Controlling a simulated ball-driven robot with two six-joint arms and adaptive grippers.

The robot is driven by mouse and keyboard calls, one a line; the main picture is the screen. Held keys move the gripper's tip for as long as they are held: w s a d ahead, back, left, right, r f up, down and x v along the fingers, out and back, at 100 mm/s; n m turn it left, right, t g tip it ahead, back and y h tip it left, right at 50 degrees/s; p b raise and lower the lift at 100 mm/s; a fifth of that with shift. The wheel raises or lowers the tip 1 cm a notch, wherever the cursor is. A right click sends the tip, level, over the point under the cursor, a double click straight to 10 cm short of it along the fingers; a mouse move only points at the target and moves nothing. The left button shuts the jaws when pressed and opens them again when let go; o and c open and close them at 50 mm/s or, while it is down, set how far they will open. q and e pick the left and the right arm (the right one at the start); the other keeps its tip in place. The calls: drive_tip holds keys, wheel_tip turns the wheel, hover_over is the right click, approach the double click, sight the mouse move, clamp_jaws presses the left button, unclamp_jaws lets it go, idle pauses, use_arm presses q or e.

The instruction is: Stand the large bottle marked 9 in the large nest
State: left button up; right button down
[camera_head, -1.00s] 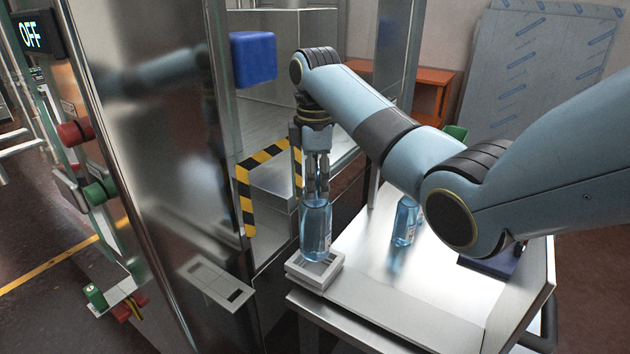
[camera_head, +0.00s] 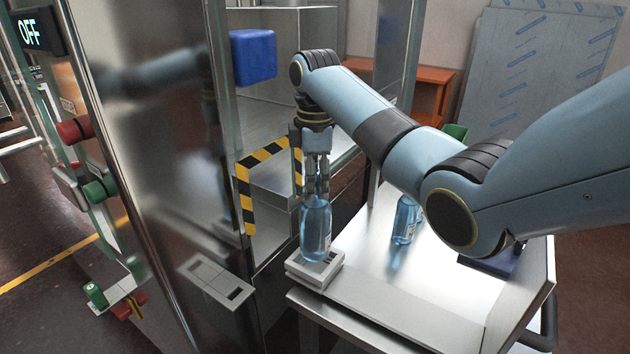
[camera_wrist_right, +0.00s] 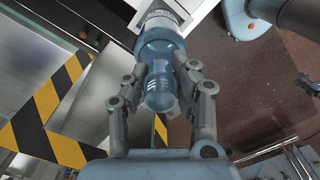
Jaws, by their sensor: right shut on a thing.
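A large clear blue bottle (camera_head: 315,229) stands upright at the pale square nest (camera_head: 329,271) on the near left corner of the steel table. My right gripper (camera_head: 317,180) is above it, shut on the bottle's upper part. In the right wrist view the two fingers (camera_wrist_right: 163,92) close on both sides of the blue bottle (camera_wrist_right: 158,45), and its far end meets the pale nest (camera_wrist_right: 175,12). I cannot tell whether its base is fully seated. No number is readable on its label. My left gripper is not in view.
A second blue bottle (camera_head: 404,221) stands on the steel table (camera_head: 370,262), partly behind my right arm. A steel cabinet with a glass edge and a yellow-black striped frame (camera_head: 246,200) stands close left of the gripper. A blue block (camera_head: 253,57) is on it.

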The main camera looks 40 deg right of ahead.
drive_tip(key=shift+f+b, duration=0.45)
drive_tip(key=shift+f, duration=1.2)
drive_tip(key=c, duration=1)
unclamp_jaws()
wheel_tip(320, 180, up, 8)
drive_tip(key=shift+f, duration=0.25)
